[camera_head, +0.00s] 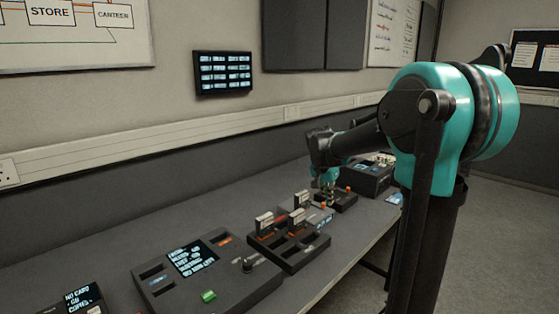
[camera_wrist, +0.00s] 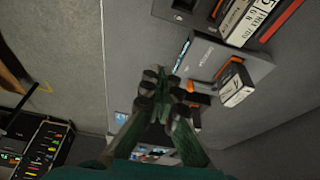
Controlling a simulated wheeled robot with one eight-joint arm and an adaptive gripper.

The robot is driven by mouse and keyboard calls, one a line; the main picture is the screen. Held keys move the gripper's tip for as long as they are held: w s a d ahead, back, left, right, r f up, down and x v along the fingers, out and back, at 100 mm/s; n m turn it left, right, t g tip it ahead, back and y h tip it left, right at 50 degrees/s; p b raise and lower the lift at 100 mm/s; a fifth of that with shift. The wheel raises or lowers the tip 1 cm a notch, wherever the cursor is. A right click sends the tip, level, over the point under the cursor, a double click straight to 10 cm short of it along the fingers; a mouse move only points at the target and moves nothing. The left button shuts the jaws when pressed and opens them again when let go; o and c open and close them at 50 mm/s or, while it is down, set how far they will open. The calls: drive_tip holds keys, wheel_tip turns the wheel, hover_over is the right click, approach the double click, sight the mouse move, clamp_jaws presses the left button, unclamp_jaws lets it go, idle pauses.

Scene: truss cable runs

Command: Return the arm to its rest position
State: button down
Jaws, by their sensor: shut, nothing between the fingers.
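My arm reaches out from the right over the long grey bench (camera_head: 222,192) in the head view. My gripper (camera_head: 328,188) points down above the small dark unit with orange parts near the bench's right side. In the wrist view my gripper's green fingers (camera_wrist: 166,80) come together, shut with nothing between them. A grey device with a black-and-orange part (camera_wrist: 207,62) lies beyond and beside the fingertips. I cannot tell how far above it they are.
A dark tray with upright labelled cards (camera_head: 292,245), a console with a screen and green button (camera_head: 208,295), and a small display (camera_head: 82,300) stand on the bench. A dark box (camera_head: 372,178) stands behind my gripper. Open floor (camera_head: 500,245) lies right.

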drive_tip(key=s+f+n, duration=0.2)
drive_tip(key=s+f, duration=0.3)
drive_tip(key=s, duration=0.4)
drive_tip(key=s+d+f+n+t+y, duration=0.1)
drive_tip(key=s+f+n, duration=0.2)
drive_tip(key=s, duration=0.6)
drive_tip(key=s+f+n+y, duration=0.1)
drive_tip(key=s+f+n, duration=0.2)
drive_tip(key=s+f, duration=0.5)
drive_tip(key=shift+s+d, duration=0.4)
drive_tip(key=shift+s, duration=0.6)
